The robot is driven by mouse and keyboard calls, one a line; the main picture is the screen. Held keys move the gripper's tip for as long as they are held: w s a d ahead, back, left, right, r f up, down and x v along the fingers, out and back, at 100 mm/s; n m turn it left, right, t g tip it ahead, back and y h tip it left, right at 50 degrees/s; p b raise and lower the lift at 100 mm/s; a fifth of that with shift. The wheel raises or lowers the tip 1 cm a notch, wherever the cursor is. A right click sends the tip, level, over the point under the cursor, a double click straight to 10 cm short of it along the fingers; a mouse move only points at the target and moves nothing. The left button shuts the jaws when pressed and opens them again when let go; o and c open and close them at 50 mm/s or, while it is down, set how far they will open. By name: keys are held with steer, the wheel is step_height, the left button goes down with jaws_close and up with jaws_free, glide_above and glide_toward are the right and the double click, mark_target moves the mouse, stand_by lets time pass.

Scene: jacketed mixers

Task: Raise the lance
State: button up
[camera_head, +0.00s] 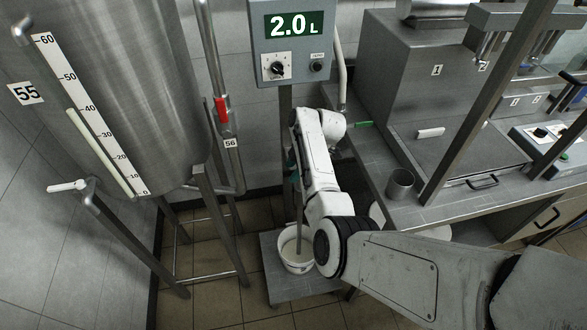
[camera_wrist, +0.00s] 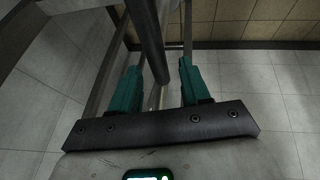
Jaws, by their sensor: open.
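A grey metal rod, which I take to be the lance (camera_head: 299,226), stands nearly upright with its lower end in a white bucket (camera_head: 284,263) of pale liquid. Its upper part is hidden behind my arm. In the wrist view a dark rod (camera_wrist: 147,38) runs down between the two green fingers of my gripper (camera_wrist: 158,70). The fingers are open, one on each side of the rod, with a gap visible on both sides. In the head view only a bit of teal finger (camera_head: 292,163) shows beside my arm.
The bucket stands on a low grey platform (camera_head: 283,289). Above hangs a control box (camera_head: 289,41) reading 2.0 L. A large steel tank (camera_head: 130,90) on legs is at left. A steel counter (camera_head: 462,203) with a metal cup (camera_head: 399,185) is at right.

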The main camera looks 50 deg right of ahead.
steer(key=shift+w+f, duration=0.1)
steer(key=shift+f, duration=0.05)
jaws_close()
stand_by(0.4)
